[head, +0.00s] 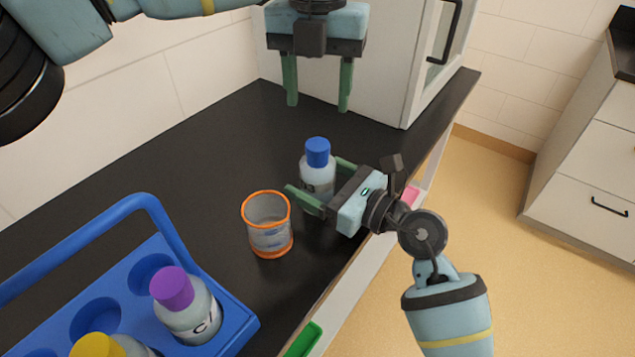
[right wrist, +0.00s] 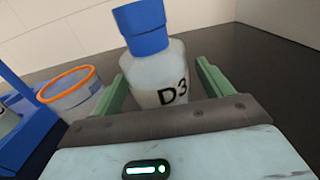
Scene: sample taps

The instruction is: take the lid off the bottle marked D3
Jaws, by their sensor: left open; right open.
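The bottle marked D3 (head: 316,178) stands upright on the dark counter with its blue lid (head: 317,152) on. In the right wrist view the label D3 shows on the bottle (right wrist: 155,78), below the blue lid (right wrist: 142,28). My right gripper (head: 318,180) is open, with its green fingers on either side of the bottle's body; I cannot tell whether they touch it. The fingers also show in the right wrist view (right wrist: 162,85). My left gripper (head: 318,103) is open and empty, pointing down above the counter, behind and above the bottle.
A clear cup with orange rims (head: 268,238) stands left of the bottle. A blue carrier (head: 240,325) with a handle holds a purple-lidded bottle (head: 187,305) and a yellow-lidded one (head: 105,346). A white cabinet (head: 395,60) stands at the back. The counter (head: 200,150) is clear at back left.

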